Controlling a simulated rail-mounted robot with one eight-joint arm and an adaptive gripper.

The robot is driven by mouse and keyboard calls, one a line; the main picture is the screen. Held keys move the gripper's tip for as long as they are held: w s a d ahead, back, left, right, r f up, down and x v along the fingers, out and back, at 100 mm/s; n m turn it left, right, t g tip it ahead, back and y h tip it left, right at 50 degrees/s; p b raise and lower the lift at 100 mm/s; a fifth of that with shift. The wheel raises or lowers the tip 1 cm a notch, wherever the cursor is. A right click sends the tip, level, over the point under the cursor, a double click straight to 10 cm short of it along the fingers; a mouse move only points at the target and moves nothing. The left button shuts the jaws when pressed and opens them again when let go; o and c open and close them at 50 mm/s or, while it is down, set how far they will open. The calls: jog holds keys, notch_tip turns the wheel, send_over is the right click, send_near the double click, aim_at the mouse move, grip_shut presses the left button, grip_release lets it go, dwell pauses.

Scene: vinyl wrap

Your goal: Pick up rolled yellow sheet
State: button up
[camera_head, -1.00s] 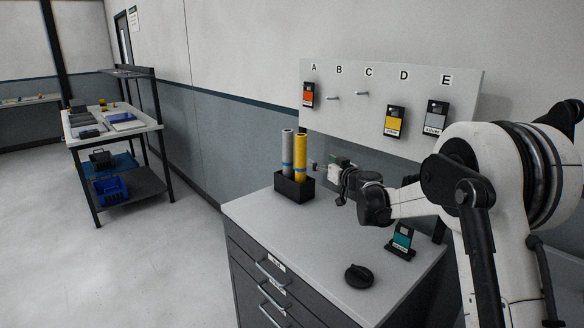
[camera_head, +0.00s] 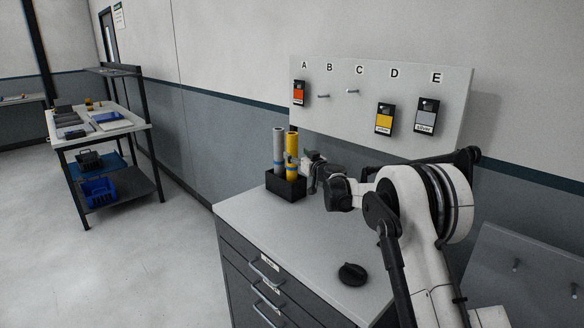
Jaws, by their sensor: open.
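The rolled yellow sheet (camera_head: 292,145) stands upright in a black holder (camera_head: 277,187) on the cabinet top. A rolled grey sheet (camera_head: 278,147) stands just left of it in the same holder. My gripper (camera_head: 297,160) is open at the right side of the yellow roll, its fingers level with the roll's middle. The fingers are small and partly overlap the roll, so I cannot tell whether they touch it or sit around it.
The cabinet top (camera_head: 290,233) has a black knob-like object (camera_head: 352,274) near its front. A pegboard (camera_head: 335,122) lettered A to E stands behind, with orange, yellow and silver sample cards. A workbench (camera_head: 102,133) stands at the far left.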

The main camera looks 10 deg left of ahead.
aim_at(295, 152)
jog(key=shift+p+x, duration=0.35)
jog(key=shift+x, duration=2.25)
jog(key=shift+w+d, duration=0.1)
jog(key=shift+d, duration=0.05)
grip_shut()
